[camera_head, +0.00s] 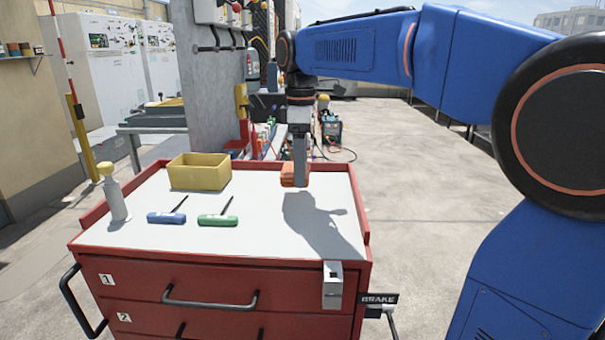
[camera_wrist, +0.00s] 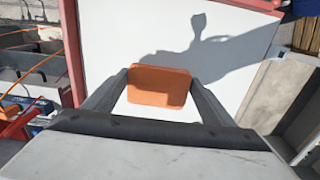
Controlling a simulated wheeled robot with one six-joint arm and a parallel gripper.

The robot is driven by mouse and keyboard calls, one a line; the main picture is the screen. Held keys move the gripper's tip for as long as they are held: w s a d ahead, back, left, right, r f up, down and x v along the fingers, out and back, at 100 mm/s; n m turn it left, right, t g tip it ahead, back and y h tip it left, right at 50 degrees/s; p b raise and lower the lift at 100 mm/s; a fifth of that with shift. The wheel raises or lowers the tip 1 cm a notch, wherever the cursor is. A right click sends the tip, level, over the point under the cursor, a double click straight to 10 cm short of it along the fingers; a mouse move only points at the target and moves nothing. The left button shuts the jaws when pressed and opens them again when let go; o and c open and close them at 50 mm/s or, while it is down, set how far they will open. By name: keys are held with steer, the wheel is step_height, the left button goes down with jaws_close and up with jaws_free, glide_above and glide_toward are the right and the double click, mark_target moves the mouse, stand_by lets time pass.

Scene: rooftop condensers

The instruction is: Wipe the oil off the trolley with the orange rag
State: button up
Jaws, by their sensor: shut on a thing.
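The trolley (camera_head: 220,283) is a red drawer cabinet with a pale grey top and a raised red rim. My gripper (camera_head: 299,181) points down over the back right part of the top. It is shut on the orange rag (camera_head: 289,175), a folded block. In the wrist view the rag (camera_wrist: 158,86) sits between the two fingers, over the pale top (camera_wrist: 115,30). I cannot tell whether the rag touches the top. I see no oil on the visible top; the arm's dark shadow lies across its right side, and the rag hides a small patch.
A yellow bin (camera_head: 200,172), a yellow-capped bottle (camera_head: 117,200), a blue-handled tool (camera_head: 167,217) and a green-handled tool (camera_head: 218,220) occupy the top's left half. A metal holder (camera_head: 332,285) hangs at the front right, near a BRAKE sign (camera_head: 378,299). Open floor (camera_head: 430,180) lies right.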

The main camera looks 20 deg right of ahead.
steer(key=shift+r, duration=1.2)
